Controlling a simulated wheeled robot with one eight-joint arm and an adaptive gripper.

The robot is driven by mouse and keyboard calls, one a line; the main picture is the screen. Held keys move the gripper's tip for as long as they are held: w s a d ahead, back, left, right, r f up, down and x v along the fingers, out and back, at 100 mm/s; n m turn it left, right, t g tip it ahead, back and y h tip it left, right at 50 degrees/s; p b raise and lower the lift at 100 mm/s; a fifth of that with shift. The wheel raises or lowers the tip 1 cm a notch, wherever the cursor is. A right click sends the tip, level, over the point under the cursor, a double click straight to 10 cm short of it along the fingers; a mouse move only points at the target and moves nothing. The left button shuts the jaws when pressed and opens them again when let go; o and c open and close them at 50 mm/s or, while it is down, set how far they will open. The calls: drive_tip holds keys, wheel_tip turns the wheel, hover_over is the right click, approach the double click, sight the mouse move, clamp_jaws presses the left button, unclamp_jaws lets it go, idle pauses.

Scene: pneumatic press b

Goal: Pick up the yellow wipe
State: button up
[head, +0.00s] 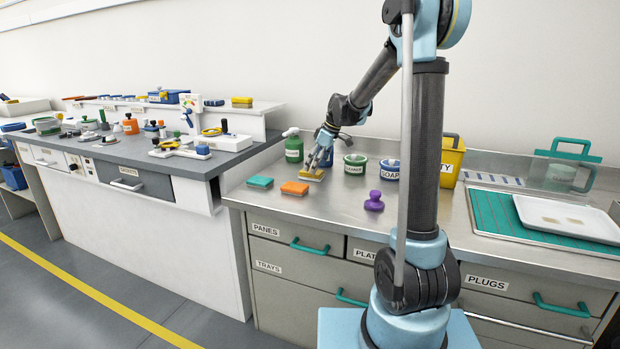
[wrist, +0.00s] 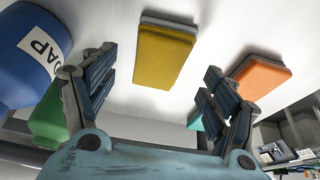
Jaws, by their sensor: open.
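The yellow wipe (head: 313,175) lies flat on the steel counter, to the right of the orange wipe (head: 294,188) and the teal wipe (head: 260,182). My gripper (head: 323,154) is over the yellow wipe in the head view, its fingers pointing down. In the wrist view the yellow wipe (wrist: 166,55) shows beyond and between the spread fingers of my gripper (wrist: 160,85), which are open and empty. The orange wipe (wrist: 260,77) is beside the right finger in that view, and a bit of the teal wipe (wrist: 195,121) shows.
A green bottle (head: 294,147) stands just left of my gripper. A purple knob-like item (head: 374,203) stands nearer the front. Counter around the wipes is clear.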

drive_tip(key=shift+x, duration=1.75)
drive_tip(key=c, duration=1.1)
drive_tip(key=shift+c, duration=0.2)
drive_tip(key=shift+r, duration=0.15)
wheel_tip(320, 180, up, 18)
drive_tip(key=shift+o, duration=0.6)
